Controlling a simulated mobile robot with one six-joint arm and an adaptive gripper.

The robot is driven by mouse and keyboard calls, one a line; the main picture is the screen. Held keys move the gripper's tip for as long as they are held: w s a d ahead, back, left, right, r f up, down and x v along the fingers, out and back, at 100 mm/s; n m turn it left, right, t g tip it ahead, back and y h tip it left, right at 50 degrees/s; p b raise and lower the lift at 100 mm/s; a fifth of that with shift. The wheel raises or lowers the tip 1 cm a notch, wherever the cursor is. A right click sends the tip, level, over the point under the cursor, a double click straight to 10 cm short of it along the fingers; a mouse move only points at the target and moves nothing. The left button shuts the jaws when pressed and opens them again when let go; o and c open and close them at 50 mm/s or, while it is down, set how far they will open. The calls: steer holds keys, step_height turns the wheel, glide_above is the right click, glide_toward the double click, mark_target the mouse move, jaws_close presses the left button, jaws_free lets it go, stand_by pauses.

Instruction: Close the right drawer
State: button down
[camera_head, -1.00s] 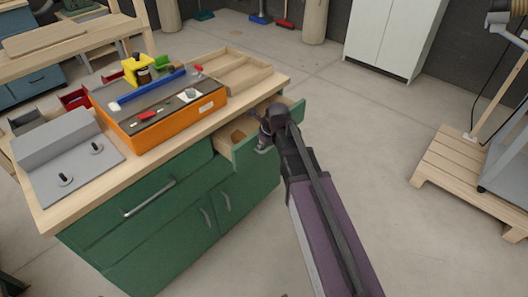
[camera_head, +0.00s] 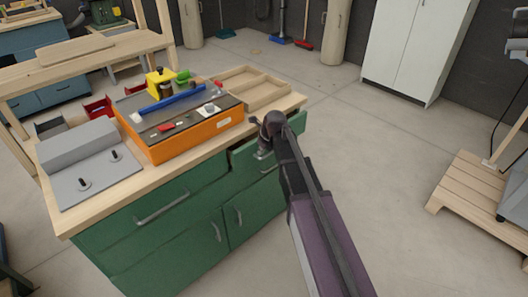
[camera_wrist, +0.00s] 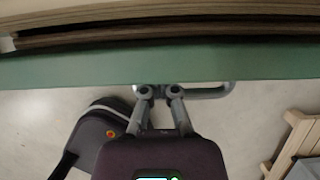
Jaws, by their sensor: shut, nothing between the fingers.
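The right drawer (camera_head: 299,128) is a green-fronted drawer under the wooden worktop of the green cabinet (camera_head: 165,250). Its front stands slightly proud of the cabinet, with only a narrow gap showing. In the wrist view the green drawer front (camera_wrist: 75,68) crosses the picture, with a thin strip of brown drawer interior above it. Its grey bar handle (camera_wrist: 215,92) shows beside the fingertips. My gripper (camera_wrist: 160,90) is shut and empty, with its tips at the drawer front by the handle; contact is hard to tell. In the head view my gripper (camera_head: 262,154) partly hides the drawer.
The left drawer (camera_head: 150,215) looks flush. An orange toolbox (camera_head: 195,138), a grey metal block (camera_head: 80,150) and a wooden tray (camera_head: 270,95) sit on the worktop (camera_head: 110,205). A wooden pallet (camera_head: 480,190) stands at the right. The floor between is clear.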

steer(key=shift+r, duration=0.15)
steer(key=p+v, duration=0.9)
steer(key=shift+r, duration=0.35)
stand_by(0.4)
steer(key=shift+s+d, duration=0.1)
steer(key=shift+s, duration=0.05)
